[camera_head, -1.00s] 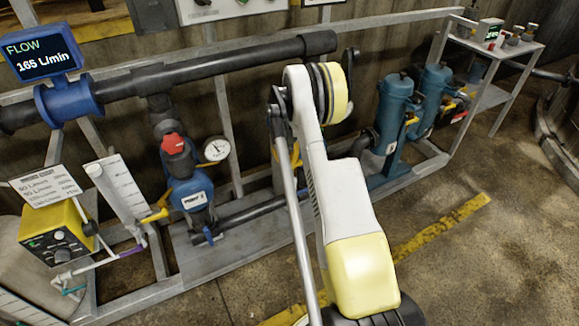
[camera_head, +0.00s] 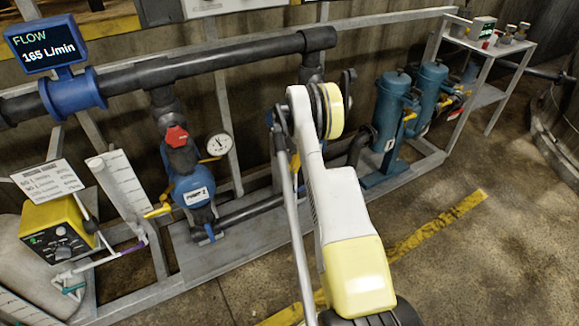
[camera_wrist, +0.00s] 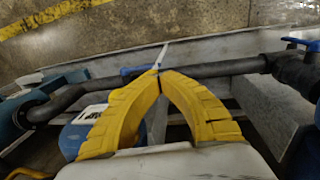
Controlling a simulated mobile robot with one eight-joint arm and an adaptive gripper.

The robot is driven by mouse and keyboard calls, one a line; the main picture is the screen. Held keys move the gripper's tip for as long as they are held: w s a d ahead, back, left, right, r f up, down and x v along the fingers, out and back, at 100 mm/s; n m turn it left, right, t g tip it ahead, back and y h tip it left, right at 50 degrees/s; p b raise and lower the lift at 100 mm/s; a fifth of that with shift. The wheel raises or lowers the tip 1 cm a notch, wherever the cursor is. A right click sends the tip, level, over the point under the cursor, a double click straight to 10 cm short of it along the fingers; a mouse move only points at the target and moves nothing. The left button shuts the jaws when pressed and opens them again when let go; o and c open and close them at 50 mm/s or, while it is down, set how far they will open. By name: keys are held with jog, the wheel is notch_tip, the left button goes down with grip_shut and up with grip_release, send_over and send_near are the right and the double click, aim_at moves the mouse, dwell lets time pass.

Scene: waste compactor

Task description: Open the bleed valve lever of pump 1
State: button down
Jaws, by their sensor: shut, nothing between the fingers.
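In the wrist view my gripper (camera_wrist: 160,72) is shut, its yellow fingers meeting at the tips with nothing between them. A blue lever (camera_wrist: 138,70) shows on the dark pipe close to the fingertips; I cannot tell whether they touch. A blue pump body (camera_wrist: 72,138) with a white label lies behind the left finger, largely covered; its number is unreadable. In the head view my arm hides this pump and my fingers. Another blue pump (camera_head: 190,183) stands left of my arm, with a red part (camera_head: 175,136) above and a yellow lever (camera_head: 157,211) at its side.
A dark pipe (camera_head: 220,60) with a blue flow meter (camera_head: 72,92) runs above the pumps. A pressure gauge (camera_head: 220,145) sits beside the left pump. Teal filter vessels (camera_head: 391,110) stand right of my arm. Another blue lever (camera_wrist: 300,43) shows in the wrist view. The floor (camera_head: 460,255) at right is clear.

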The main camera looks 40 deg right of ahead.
jog(key=shift+s+d+f+g+h+b, duration=0.15)
jog(key=shift+d+f+h+b, duration=0.2)
jog(key=shift+h, duration=0.3)
jog(key=shift+s+d+f+g+h+b, duration=0.1)
jog(key=shift+d+f+g+h, duration=0.05)
jog(key=shift+d+f+h, duration=0.4)
jog(key=shift+r, duration=0.15)
jog(key=w+a+p, duration=0.3)
jog(key=a, duration=1.1)
jog(key=shift+w+p, duration=0.15)
jog(key=shift+p, duration=0.15)
